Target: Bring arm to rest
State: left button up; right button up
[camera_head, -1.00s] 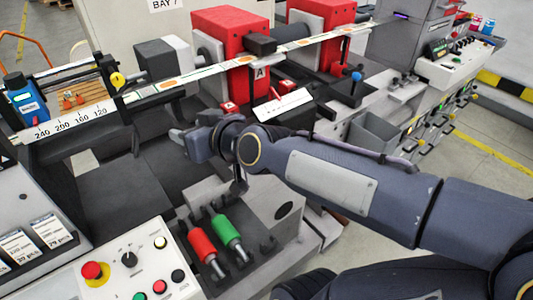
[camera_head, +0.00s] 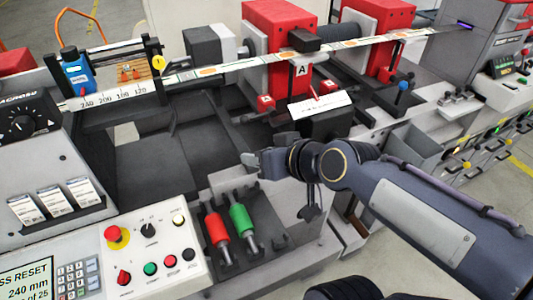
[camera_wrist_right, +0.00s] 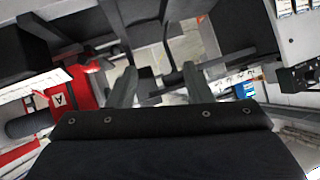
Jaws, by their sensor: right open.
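My right arm comes in from the right in the head view. Its gripper (camera_head: 252,163) is over the machine bed, above and behind the red and green handled tools. In the right wrist view the two fingers of the right gripper (camera_wrist_right: 158,85) stand apart with nothing between them. My left gripper is not in the head view.
The label machine has red blocks (camera_head: 280,45) and a label web (camera_head: 330,47) running across it. A red-handled tool (camera_head: 216,229) and a green-handled tool (camera_head: 242,220) lie in a dark tray. A control panel (camera_head: 150,250) with buttons is at front left.

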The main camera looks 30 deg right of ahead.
jog(key=s+a+f+g+y, duration=0.1)
jog(key=s+a+f+g, duration=0.1)
jog(key=s+f+g, duration=0.3)
jog(key=s+f, duration=0.4)
jog(key=s, duration=0.2)
jog(key=shift+s+m+g, duration=0.3)
jog(key=shift+s+g, duration=0.05)
jog(key=shift+g, duration=0.05)
jog(key=shift+c, duration=0.5)
dwell(1.0)
